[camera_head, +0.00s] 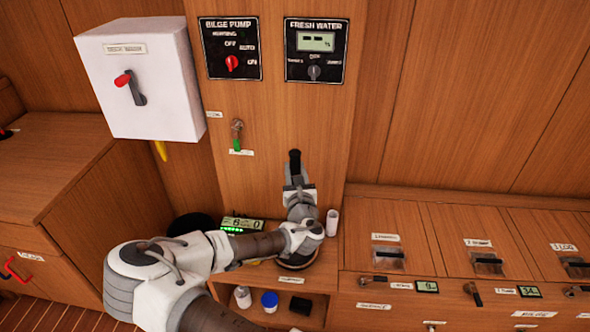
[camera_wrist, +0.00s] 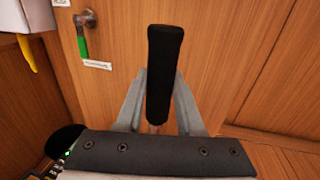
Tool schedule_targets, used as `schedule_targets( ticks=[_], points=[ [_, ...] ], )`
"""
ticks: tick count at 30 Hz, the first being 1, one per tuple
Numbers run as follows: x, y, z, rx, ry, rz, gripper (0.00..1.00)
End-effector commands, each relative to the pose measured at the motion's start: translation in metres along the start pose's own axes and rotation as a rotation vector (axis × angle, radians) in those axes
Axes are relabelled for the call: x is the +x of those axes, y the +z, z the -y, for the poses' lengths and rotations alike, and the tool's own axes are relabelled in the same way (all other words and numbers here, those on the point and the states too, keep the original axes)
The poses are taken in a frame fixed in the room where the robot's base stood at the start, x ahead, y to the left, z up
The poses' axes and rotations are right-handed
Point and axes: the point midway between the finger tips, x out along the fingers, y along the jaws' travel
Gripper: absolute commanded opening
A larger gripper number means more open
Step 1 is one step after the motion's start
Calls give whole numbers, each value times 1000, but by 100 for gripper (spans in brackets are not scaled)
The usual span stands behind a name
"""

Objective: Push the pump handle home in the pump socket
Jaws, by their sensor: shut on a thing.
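The pump handle (camera_head: 295,158) is a black bar with a rounded end, upright above my gripper (camera_head: 297,180) in front of the wooden panel. In the wrist view the handle (camera_wrist: 161,70) stands nearly upright between the two grey fingers of my gripper (camera_wrist: 160,85), which are shut on it.
A green-handled valve (camera_head: 237,136) is on the panel left of the handle. A white switch box (camera_head: 140,85) juts out at upper left. A white cylinder (camera_head: 332,222) stands right of my gripper, and a green-lit display (camera_head: 242,224) is at left. Labelled drawers line the right.

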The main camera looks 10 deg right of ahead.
Motion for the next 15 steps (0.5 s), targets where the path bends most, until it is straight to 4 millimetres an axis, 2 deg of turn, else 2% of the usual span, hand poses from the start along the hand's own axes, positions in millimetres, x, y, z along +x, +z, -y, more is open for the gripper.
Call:
schedule_targets(
  ticks=[15],
  points=[
    [0,8,0,-1,1,1,0]
  ],
)
